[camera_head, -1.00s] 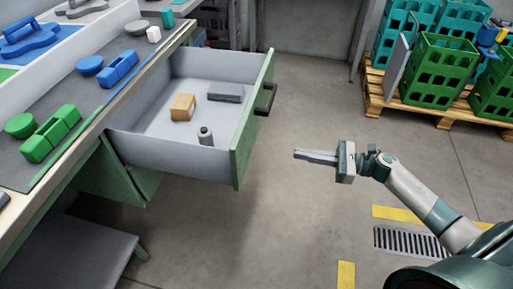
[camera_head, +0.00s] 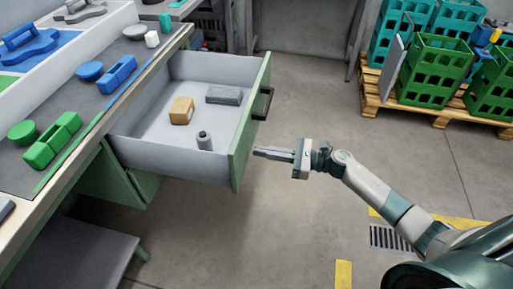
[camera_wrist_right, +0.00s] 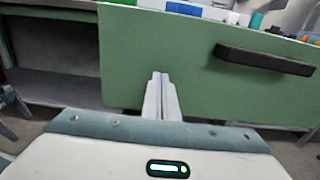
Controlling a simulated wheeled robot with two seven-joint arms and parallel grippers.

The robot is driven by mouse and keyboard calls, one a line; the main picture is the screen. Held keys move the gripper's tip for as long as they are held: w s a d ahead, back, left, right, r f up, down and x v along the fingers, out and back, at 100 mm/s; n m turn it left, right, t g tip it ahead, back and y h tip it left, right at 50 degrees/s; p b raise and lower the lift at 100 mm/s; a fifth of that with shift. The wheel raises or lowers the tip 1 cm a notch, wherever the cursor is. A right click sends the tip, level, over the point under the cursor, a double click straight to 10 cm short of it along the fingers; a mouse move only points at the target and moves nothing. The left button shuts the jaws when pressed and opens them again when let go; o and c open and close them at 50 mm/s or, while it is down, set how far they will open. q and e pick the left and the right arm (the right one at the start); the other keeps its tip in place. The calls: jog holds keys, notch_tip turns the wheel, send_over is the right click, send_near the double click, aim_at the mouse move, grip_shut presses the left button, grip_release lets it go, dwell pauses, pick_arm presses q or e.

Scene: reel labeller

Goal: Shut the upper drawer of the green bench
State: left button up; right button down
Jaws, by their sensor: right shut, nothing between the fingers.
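The upper drawer (camera_head: 175,158) of the green bench is pulled well out in the head view. Its green front panel (camera_head: 245,138) has a dark bar handle (camera_head: 263,103). In the drawer lie a tan box (camera_head: 181,111), a grey block (camera_head: 224,96) and a small grey bottle (camera_head: 204,141). My right gripper (camera_head: 256,152) is shut and empty, its fingertips close to the outer face of the front panel, below the handle. In the right wrist view the shut fingers (camera_wrist_right: 161,80) point at the panel (camera_wrist_right: 190,50), left of the handle (camera_wrist_right: 264,59); I cannot tell if they touch. My left gripper is not seen.
Green crates (camera_head: 435,70) stand on a wooden pallet (camera_head: 440,110) at the back right. The floor in front of the drawer is clear apart from my right arm.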

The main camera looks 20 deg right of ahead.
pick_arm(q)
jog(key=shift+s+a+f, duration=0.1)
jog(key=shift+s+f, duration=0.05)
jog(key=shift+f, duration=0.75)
pick_arm(e)
jog(key=shift+x, duration=1.15)
